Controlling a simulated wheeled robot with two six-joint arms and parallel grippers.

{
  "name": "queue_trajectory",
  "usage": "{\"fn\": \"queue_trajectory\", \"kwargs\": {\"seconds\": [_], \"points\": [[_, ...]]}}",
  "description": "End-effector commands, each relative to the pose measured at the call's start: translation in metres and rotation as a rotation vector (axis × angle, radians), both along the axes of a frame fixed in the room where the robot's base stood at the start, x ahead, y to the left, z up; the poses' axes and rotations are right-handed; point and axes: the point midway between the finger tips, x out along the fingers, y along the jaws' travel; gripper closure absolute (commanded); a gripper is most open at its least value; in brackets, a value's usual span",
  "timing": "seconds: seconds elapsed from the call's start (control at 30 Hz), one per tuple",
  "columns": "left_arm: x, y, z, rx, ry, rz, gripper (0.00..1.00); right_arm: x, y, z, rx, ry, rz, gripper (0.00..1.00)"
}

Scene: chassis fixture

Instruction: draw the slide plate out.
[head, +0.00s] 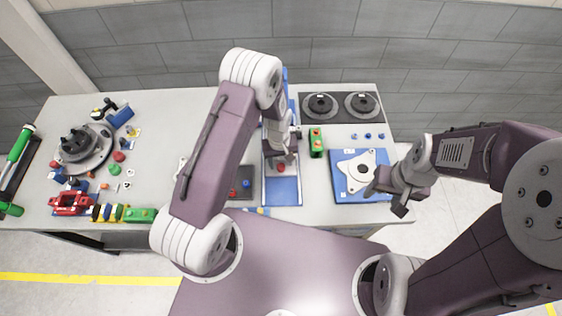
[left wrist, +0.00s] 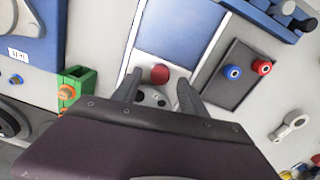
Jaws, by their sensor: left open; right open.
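The slide plate is the light grey plate with a red knob, lying in a long blue and white track (head: 284,192). The red knob (head: 281,168) is at the near end of the plate and also shows in the left wrist view (left wrist: 159,74). My left gripper (left wrist: 159,82) is open, its fingers on either side of the knob; I cannot tell whether they touch it. My left arm hides part of the track in the head view. My right gripper (head: 386,198) is open and empty beside the blue board (head: 345,192) with a white bracket.
A green block with orange parts (head: 316,142) stands close right of the track. A dark plate with a red and a blue knob (left wrist: 230,88) lies on its other side. A black panel with two round discs (head: 340,103) is at the back. Several loose parts crowd the table's left side.

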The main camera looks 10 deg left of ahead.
Motion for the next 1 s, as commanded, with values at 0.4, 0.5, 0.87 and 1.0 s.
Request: {"fn": "queue_trajectory", "kwargs": {"seconds": [0.4, 0.5, 0.87, 1.0], "points": [[0.001, -0.001, -0.020, 0.000, -0.001, 0.000, 0.50, 0.000, 0.000, 0.006, 0.000, 0.000, 0.000, 0.44], [0.001, -0.001, -0.020, 0.000, -0.001, 0.000, 0.69, 0.000, 0.000, 0.006, 0.000, 0.000, 0.000, 0.44], [0.001, -0.001, -0.020, 0.000, -0.001, 0.000, 1.00, 0.000, 0.000, 0.006, 0.000, 0.000, 0.000, 0.44], [0.001, -0.001, -0.020, 0.000, -0.001, 0.000, 1.00, 0.000, 0.000, 0.006, 0.000, 0.000, 0.000, 0.44]]}}
